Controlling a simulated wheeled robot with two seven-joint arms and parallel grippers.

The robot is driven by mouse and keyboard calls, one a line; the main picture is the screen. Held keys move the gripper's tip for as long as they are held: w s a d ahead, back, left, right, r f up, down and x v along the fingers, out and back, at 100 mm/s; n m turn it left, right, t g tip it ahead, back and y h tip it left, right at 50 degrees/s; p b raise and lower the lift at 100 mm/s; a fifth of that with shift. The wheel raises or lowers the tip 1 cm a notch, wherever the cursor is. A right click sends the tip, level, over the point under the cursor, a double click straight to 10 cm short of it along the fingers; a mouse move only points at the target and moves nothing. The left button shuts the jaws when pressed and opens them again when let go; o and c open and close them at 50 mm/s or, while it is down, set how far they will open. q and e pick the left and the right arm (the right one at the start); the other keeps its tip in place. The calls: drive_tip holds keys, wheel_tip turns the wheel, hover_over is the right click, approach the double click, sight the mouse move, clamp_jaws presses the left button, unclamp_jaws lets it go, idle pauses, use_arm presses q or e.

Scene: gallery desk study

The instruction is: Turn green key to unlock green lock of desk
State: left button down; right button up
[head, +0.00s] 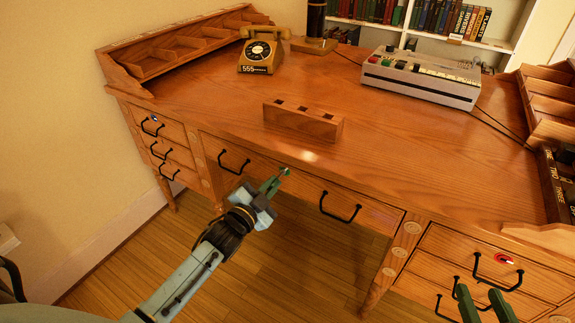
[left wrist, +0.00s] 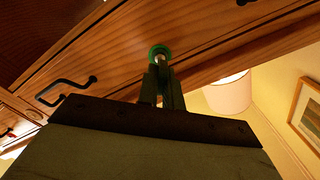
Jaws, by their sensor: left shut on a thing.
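The green lock (left wrist: 160,51) shows as a green ring on the desk's middle drawer front in the left wrist view. In the head view only a small part of it shows (head: 286,171). My left gripper (head: 277,179) is shut on the key, with its fingertips right at the lock. Only a small pale metal bit of the key (left wrist: 160,60) shows between the fingertips; the rest is hidden by the fingers, and I cannot tell how it is turned. My right gripper (head: 484,302) is at the lower right with its fingers apart, empty, before the right drawers.
The desk (head: 200,105) carries a wooden block with slots (head: 303,122), a yellow telephone (head: 261,52) and a grey button box (head: 421,78). A blue lock (head: 154,118) is on the left drawers and a red lock (head: 504,259) on the right. Black handles jut from the drawer fronts.

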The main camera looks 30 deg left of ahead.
use_arm(q)
drive_tip(key=shift+r+m, duration=0.15)
drive_tip(key=shift+m, duration=0.25)
